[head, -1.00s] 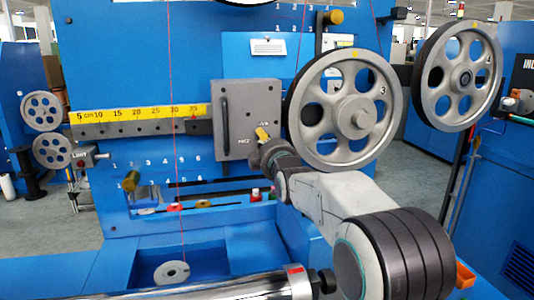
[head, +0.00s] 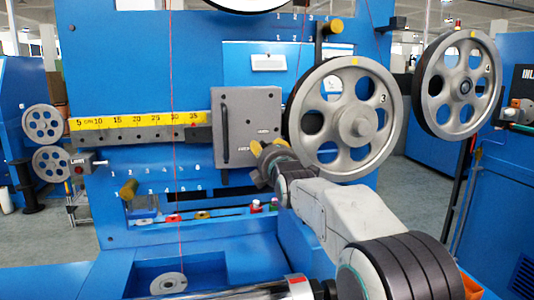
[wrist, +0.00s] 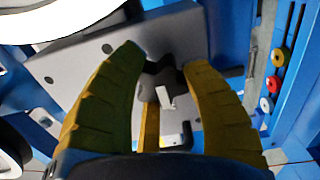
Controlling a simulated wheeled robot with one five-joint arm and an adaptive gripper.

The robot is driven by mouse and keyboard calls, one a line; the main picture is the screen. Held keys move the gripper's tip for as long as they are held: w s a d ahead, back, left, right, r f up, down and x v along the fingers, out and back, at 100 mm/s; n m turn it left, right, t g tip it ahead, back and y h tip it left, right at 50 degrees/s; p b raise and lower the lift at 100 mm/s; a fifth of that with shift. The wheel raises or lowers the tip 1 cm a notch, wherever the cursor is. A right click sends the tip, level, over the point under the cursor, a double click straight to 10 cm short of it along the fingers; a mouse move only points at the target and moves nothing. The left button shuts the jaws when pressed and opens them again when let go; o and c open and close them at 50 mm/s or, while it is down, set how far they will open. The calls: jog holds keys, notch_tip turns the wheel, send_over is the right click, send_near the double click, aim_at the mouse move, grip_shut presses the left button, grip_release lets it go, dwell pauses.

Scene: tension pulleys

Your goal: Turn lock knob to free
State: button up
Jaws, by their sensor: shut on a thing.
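The lock knob (wrist: 152,84) is a dark lobed knob with a pale pointer, low on the grey carriage plate; it shows between my fingers in the wrist view. In the head view my gripper hides it. My gripper (wrist: 162,62) has yellow fingers and is shut on the knob, with a large finger on either side and a third finger behind. In the head view my gripper (head: 257,156) is at the lower right of the grey carriage plate (head: 240,110). Small labels on the plate, one reading about FREE, show beside the fingers.
A large grey pulley (head: 330,82) stands close to the right of my gripper. The plate's black handle (head: 225,132) is on its left side. A yellow scale (head: 140,122) runs leftward from the plate. Coloured buttons (head: 256,209) sit below. A second pulley (head: 430,85) is farther right.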

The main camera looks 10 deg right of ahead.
jog(key=shift+r, duration=0.2)
jog(key=o, duration=1.2)
jog(key=shift+f, duration=0.2)
jog(key=shift+s, duration=6)
jog(key=shift+r, duration=0.1)
jog(key=s+m+g+p, duration=0.5)
jog(key=s+p, duration=0.4)
jog(key=s, duration=0.2)
jog(key=s+m+g+p, duration=0.4)
jog(key=s+m+p, duration=0.3)
jog(key=s+p, duration=0.2)
jog(key=s+m+g+p, duration=0.5)
jog(key=s+p, duration=0.4)
jog(key=s, duration=0.3)
jog(key=shift+s+f+m+g, duration=0.3)
jog(key=shift+s+f+m, duration=0.1)
jog(key=shift+m, duration=0.2)
